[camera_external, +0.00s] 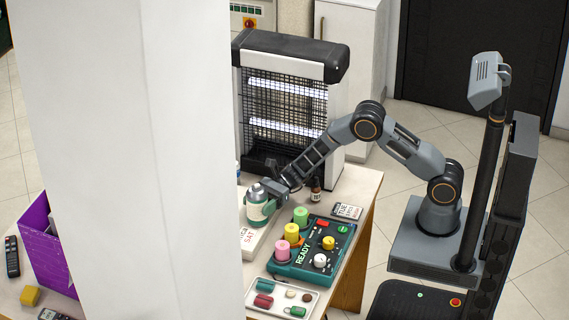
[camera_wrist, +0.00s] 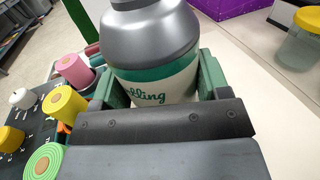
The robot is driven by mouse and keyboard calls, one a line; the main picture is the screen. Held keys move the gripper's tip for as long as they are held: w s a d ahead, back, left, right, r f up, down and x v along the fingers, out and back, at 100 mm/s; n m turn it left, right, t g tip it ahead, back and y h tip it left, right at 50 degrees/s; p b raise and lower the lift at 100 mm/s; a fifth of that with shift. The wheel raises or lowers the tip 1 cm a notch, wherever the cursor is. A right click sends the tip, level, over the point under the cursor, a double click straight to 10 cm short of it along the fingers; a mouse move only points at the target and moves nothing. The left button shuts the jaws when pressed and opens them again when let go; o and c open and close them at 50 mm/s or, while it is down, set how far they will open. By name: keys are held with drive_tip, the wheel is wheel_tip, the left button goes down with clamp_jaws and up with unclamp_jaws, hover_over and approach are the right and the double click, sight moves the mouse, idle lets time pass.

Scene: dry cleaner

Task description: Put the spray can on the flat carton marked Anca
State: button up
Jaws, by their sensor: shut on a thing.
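The spray can (camera_external: 257,211), with a grey domed top, teal band and pale body, is upright in my gripper (camera_external: 272,190). In the wrist view the can (camera_wrist: 150,45) stands between the green-padded fingers (camera_wrist: 160,85), which are shut on it; "elling" shows on its side. A flat white carton (camera_external: 249,240) lies at or just below the can's base. Its lettering seems to end in "CA", with "SAT" below; a white pillar hides its left part. I cannot tell whether the can touches the carton.
The pillar (camera_external: 130,150) hides much of the table. A dark green panel (camera_external: 310,252) with coloured knobs and a white tray (camera_external: 275,299) of small pieces lie near the carton.

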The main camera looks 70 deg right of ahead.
drive_tip(key=o, duration=1)
